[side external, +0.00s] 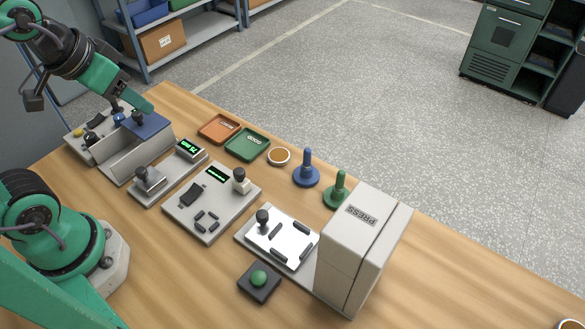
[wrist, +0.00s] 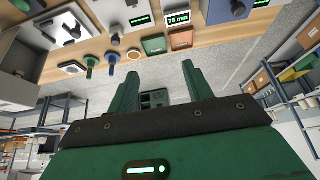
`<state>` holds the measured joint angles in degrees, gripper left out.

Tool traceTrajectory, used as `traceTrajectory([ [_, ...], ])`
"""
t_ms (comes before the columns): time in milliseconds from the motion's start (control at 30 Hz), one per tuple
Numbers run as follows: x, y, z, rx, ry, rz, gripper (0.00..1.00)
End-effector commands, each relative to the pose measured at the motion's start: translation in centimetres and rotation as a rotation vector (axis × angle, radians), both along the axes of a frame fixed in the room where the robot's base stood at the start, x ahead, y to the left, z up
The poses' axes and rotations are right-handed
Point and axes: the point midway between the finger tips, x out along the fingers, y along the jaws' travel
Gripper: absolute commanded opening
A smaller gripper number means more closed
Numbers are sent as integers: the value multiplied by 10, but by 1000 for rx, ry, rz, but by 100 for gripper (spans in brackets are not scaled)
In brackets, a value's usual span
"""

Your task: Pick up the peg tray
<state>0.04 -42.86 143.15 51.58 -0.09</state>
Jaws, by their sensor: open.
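Two small shallow trays lie side by side on the table, an orange tray (side external: 212,132) and a green tray (side external: 241,148). Each has a small label inside that I cannot read, so I cannot tell which is the peg tray. They also show in the wrist view, the orange tray (wrist: 180,41) right of the green tray (wrist: 154,46), beyond my fingertips. My gripper (side external: 148,107) is at the upper left, over the blue-topped grey block, left of both trays. In the wrist view my gripper (wrist: 167,74) has its two green fingers apart with nothing between them.
A blue peg (side external: 306,171) and a green peg (side external: 336,190) on round bases stand right of the trays, with a small round dish (side external: 279,156) between. A tall press (side external: 352,245) stands at the right. Grey fixtures (side external: 210,205) fill the near side. The table's far edge runs behind the trays.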

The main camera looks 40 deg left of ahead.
Motion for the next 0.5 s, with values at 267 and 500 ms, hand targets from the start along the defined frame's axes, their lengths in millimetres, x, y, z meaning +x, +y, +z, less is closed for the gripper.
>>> traceTrajectory([
  [267,16,-8,6,-21,29,8,51],
  [500,50,-29,14,-61,91,31,51],
])
